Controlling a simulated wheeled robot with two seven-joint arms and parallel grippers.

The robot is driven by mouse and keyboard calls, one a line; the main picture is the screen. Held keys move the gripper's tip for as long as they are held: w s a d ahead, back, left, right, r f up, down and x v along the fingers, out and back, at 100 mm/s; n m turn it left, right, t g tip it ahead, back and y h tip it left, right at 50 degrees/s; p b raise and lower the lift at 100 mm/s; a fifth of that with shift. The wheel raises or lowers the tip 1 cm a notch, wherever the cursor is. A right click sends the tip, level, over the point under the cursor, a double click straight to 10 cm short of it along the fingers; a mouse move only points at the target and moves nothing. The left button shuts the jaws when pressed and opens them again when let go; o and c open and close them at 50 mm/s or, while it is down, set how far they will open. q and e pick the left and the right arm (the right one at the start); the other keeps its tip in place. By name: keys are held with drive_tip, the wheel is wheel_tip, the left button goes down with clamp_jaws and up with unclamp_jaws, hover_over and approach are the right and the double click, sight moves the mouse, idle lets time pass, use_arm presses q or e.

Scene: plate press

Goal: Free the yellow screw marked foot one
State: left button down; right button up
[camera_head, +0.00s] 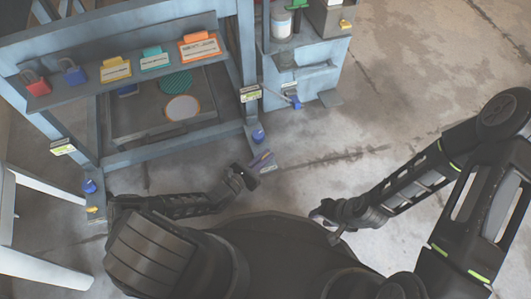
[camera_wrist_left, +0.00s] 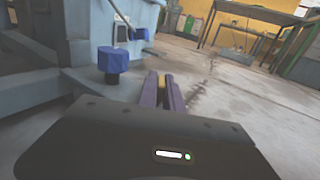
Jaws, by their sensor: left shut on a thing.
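My left gripper (camera_head: 263,161) is just in front of the press's right front foot, its purple fingers low near the floor. In the left wrist view, its fingers (camera_wrist_left: 163,90) are shut on a yellow screw (camera_wrist_left: 167,79), of which only a small part shows. I cannot tell whether the screw still sits in the foot. A blue knob (camera_head: 258,135) stands on that foot, also seen in the left wrist view (camera_wrist_left: 112,62). Another yellow screw (camera_head: 93,210) is at the left front foot, below a blue knob (camera_head: 90,186). My right gripper (camera_head: 322,217) is away over the floor; its opening is unclear.
The press frame (camera_head: 170,152) has a shelf with red and blue padlocks and yellow, teal and orange tags. Small labels (camera_head: 250,93) on the posts are unreadable. A blue cabinet (camera_head: 310,80) stands behind right. A pale stand (camera_head: 40,265) is at left. The right floor is clear.

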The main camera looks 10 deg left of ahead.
use_arm(q)
drive_tip(key=shift+n+t+y+b, duration=0.4)
drive_tip(key=shift+n+t+y, duration=0.4)
drive_tip(key=shift+n+y, duration=0.5)
drive_tip(key=c, duration=1.5)
unclamp_jaws()
drive_tip(key=shift+s, duration=0.1)
